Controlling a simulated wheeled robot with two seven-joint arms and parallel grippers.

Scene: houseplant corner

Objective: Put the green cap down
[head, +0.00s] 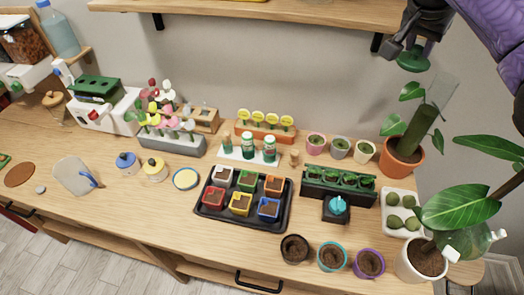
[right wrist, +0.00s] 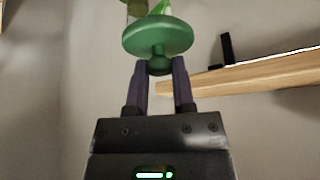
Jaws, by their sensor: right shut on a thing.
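The green cap (head: 413,62) is a round disc with a small knob. My right gripper (head: 402,44) is shut on it high above the right side of the bench, near the upper shelf. In the right wrist view the two dark fingers (right wrist: 160,72) pinch the knob of the cap (right wrist: 158,36), and the disc is beyond the fingertips. The cap touches nothing below it. My left gripper is not in view.
The wooden bench (head: 135,205) has bare room at its front left. A black tray (head: 240,224) of coloured pots stands mid-bench. A potted plant (head: 402,157) rises below my right gripper. The upper shelf (head: 260,12) is beside it, also in the right wrist view (right wrist: 240,76).

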